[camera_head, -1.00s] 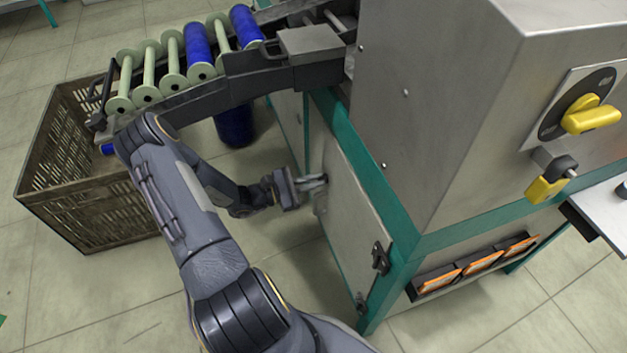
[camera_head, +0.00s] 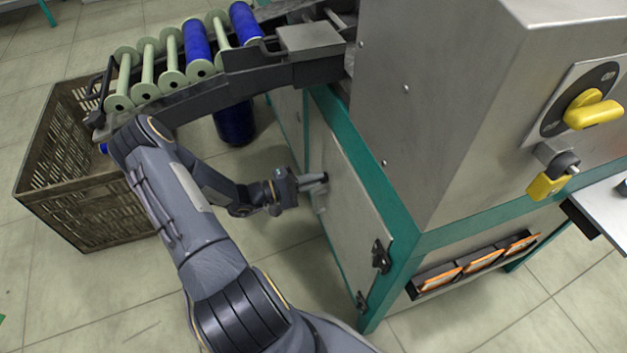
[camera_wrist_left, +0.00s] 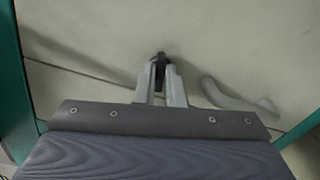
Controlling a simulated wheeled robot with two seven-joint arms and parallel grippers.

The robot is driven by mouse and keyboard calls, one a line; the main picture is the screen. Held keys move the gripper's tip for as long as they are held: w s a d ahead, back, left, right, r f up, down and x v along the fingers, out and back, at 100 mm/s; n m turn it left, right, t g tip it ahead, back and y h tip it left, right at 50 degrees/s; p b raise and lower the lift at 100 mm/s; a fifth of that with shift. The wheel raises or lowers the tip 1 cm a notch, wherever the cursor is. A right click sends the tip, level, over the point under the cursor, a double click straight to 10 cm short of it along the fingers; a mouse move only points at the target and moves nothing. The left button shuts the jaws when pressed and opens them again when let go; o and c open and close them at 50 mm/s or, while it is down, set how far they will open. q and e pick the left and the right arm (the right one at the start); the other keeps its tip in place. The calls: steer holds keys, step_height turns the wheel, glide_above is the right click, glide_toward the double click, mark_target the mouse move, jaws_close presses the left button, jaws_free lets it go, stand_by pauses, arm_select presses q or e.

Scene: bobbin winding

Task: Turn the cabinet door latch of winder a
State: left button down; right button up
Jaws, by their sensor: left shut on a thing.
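The winder's cabinet door (camera_head: 352,205) is a pale panel in a teal frame, and it looks closed in the head view. My left gripper (camera_head: 318,178) is at the far side of this door. In the left wrist view the two grey fingers (camera_wrist_left: 161,88) are shut on a small dark latch (camera_wrist_left: 160,62) on the pale door, which they partly hide. A pale curved handle (camera_wrist_left: 235,98) is on the door to the right of the fingers, apart from them. My right gripper does not show.
A brown slatted crate (camera_head: 48,150) stands on the floor at the left. A rack (camera_head: 205,92) with green and blue bobbins runs above it. A yellow rotary switch (camera_head: 592,112) and yellow padlock (camera_head: 548,184) are on the machine's upper right. Dark hinges (camera_head: 381,257) sit at the door's near edge.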

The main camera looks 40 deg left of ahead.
arm_select(q)
steer(key=shift+m, duration=1.5)
steer(key=c, duration=1.5)
jaws_free()
steer(key=p+v, duration=0.1)
steer(key=v, duration=0.6)
steer(key=shift+s+a+p, duration=0.25)
steer(key=shift+s+p, duration=0.05)
steer(key=shift+s, duration=0.05)
steer(key=shift+s, duration=0.1)
